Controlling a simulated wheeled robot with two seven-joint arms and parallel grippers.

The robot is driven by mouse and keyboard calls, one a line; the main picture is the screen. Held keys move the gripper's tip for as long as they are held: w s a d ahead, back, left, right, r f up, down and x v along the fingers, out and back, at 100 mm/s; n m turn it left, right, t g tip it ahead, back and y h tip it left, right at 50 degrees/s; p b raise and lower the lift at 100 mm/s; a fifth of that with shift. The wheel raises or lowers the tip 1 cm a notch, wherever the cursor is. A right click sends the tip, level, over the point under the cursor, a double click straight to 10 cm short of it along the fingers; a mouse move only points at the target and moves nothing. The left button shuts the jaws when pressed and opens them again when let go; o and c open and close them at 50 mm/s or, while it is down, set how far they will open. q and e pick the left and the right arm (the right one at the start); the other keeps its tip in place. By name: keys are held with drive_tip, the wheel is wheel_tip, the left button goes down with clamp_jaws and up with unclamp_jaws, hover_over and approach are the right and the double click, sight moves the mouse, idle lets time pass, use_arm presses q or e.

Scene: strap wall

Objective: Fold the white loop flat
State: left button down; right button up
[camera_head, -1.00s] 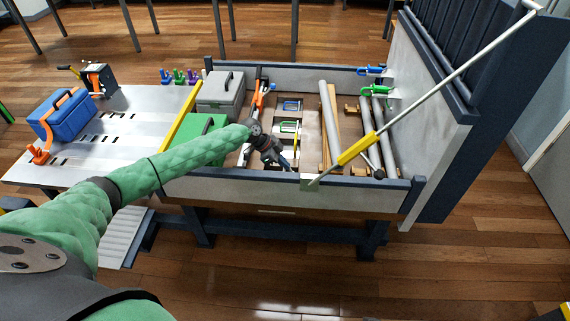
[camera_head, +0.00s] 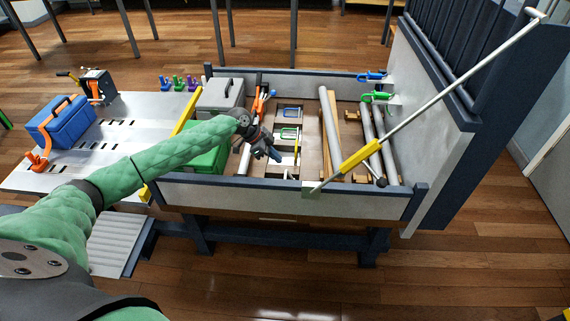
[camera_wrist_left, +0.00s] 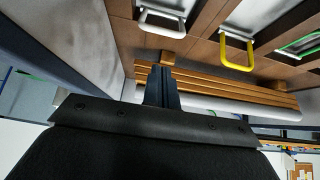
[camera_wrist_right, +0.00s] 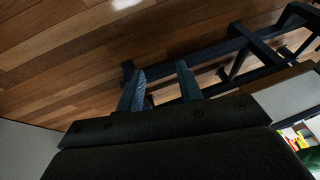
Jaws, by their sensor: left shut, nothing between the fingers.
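The white loop (camera_wrist_left: 162,24) shows in the left wrist view at the top, a U-shaped handle at a pale strip on the brown panel. I cannot tell its exact tilt. In the head view I cannot make it out near my gripper. My left gripper (camera_head: 276,156) is inside the bin near its front wall. In the left wrist view its dark fingers (camera_wrist_left: 161,72) are together and empty, below the white loop in the picture and apart from it. My right gripper (camera_wrist_right: 160,75) is open and empty over the floor, outside the bin; it is out of the head view.
A yellow loop (camera_wrist_left: 237,52) stands beside the white one, with a green loop (camera_head: 288,133) and a blue loop (camera_head: 291,111) farther back. The bin's front wall (camera_head: 240,193), a green box (camera_head: 207,160), grey pipes (camera_head: 330,130) and a diagonal strut (camera_head: 440,90) bound the space.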

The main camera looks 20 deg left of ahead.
use_arm(q)
drive_tip(key=shift+s+a+r, duration=0.25)
drive_tip(key=shift+a+r, duration=0.3)
drive_tip(key=shift+a, duration=0.2)
use_arm(e)
drive_tip(key=shift+a+f, duration=0.2)
drive_tip(key=shift+f, duration=0.15)
